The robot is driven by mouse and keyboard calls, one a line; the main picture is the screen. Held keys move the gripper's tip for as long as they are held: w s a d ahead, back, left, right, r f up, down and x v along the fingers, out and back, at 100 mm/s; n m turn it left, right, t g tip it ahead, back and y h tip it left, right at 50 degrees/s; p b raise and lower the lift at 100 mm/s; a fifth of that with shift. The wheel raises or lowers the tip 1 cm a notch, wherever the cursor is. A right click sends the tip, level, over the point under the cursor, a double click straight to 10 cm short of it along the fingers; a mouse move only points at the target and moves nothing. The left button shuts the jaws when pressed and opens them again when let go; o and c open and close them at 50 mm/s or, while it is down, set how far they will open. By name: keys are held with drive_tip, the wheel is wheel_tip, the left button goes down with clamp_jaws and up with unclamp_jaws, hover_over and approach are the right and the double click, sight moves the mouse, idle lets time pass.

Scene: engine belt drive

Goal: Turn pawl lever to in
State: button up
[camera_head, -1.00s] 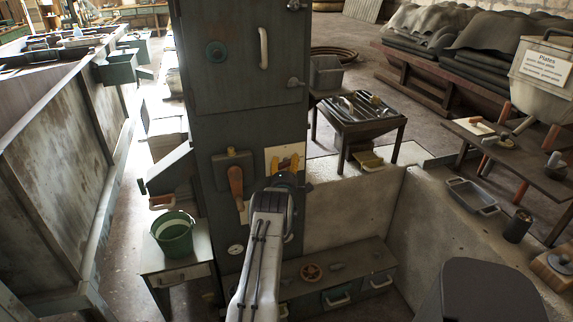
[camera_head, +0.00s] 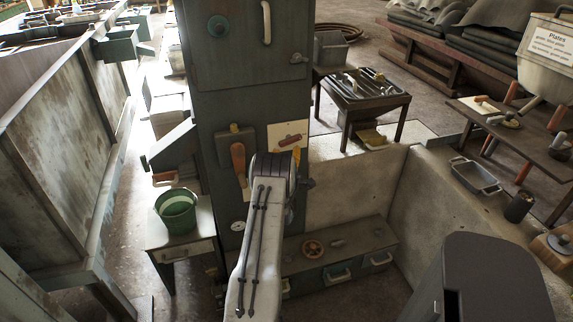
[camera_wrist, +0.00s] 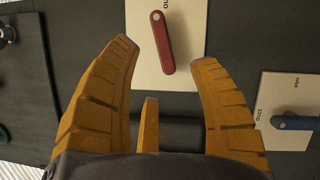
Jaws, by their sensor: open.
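A red lever (camera_wrist: 162,42) is mounted on a cream plate (camera_wrist: 184,75) in the wrist view. It lies nearly along the plate, slightly tilted, with its round pivot at the upper end; the plate's lettering is partly cut off. In the head view the red lever (camera_head: 291,140) shows on the pale plate on the dark cabinet. My gripper (camera_wrist: 164,52) is open, its orange fingers either side of the lever's lower end. I see no contact, and the depth gap is unclear. In the head view my arm hides most of the gripper. No lettering naming the pawl lever is readable.
A blue lever (camera_wrist: 292,122) sits on another plate at the right of the wrist view. A brown handle (camera_head: 238,163) hangs on the cabinet (camera_head: 250,95) left of the red lever. A green bucket (camera_head: 177,211) stands on a side table. A concrete wall is at right.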

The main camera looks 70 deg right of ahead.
drive_tip(key=shift+v, duration=1.85)
